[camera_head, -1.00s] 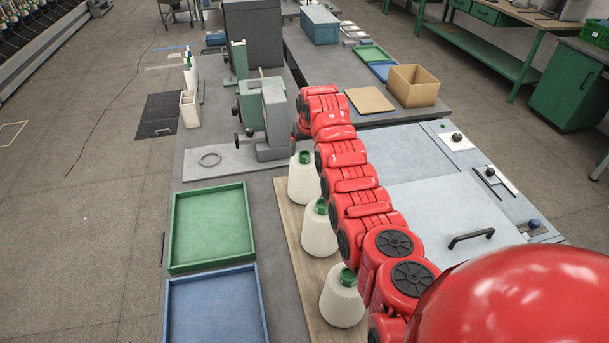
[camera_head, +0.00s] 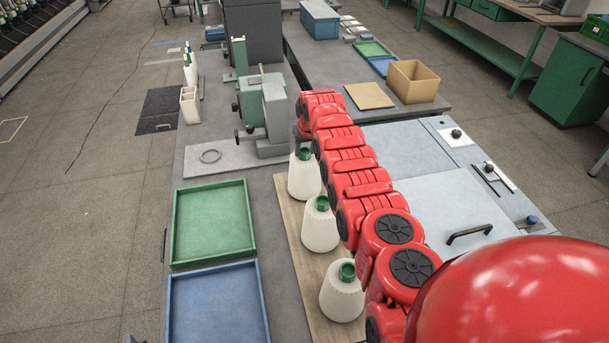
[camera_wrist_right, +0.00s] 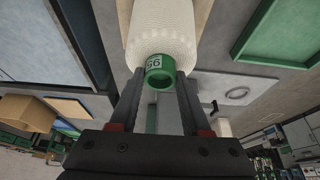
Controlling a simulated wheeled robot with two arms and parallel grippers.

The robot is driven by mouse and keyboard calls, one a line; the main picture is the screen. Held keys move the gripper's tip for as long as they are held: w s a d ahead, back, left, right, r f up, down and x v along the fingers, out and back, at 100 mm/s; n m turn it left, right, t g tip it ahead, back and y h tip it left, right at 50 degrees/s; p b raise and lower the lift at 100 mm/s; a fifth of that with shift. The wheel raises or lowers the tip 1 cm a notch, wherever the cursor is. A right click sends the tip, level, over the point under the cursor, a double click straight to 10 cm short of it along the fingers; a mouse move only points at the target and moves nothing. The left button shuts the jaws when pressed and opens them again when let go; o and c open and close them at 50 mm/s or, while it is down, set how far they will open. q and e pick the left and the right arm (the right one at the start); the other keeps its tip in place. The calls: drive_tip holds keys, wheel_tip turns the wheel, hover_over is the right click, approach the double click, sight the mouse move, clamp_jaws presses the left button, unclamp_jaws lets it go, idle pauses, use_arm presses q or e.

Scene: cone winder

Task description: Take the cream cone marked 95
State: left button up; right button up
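Three cream cones with green tops stand in a row on a wooden board: the far one (camera_head: 304,178), the middle one (camera_head: 320,228) and the near one (camera_head: 341,298). My right gripper (camera_head: 302,142) is at the far cone's top, mostly hidden by my red arm. In the right wrist view a cream cone (camera_wrist_right: 162,30) has a green top (camera_wrist_right: 160,72) with a label that reads 95 upside down. The open fingers of my right gripper (camera_wrist_right: 158,80) are on either side of this green top; contact cannot be told. My left gripper is not clearly seen.
The board (camera_head: 292,215) lies beside an empty green tray (camera_head: 250,225) and a blue tray (camera_head: 262,300). A grey-green machine (camera_head: 272,115) stands just beyond the cones. A cardboard box (camera_head: 415,84) is further back. A grey panel with a black handle (camera_head: 468,233) lies right.

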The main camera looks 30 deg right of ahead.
clamp_jaws()
drive_tip(key=shift+w+r, duration=0.1)
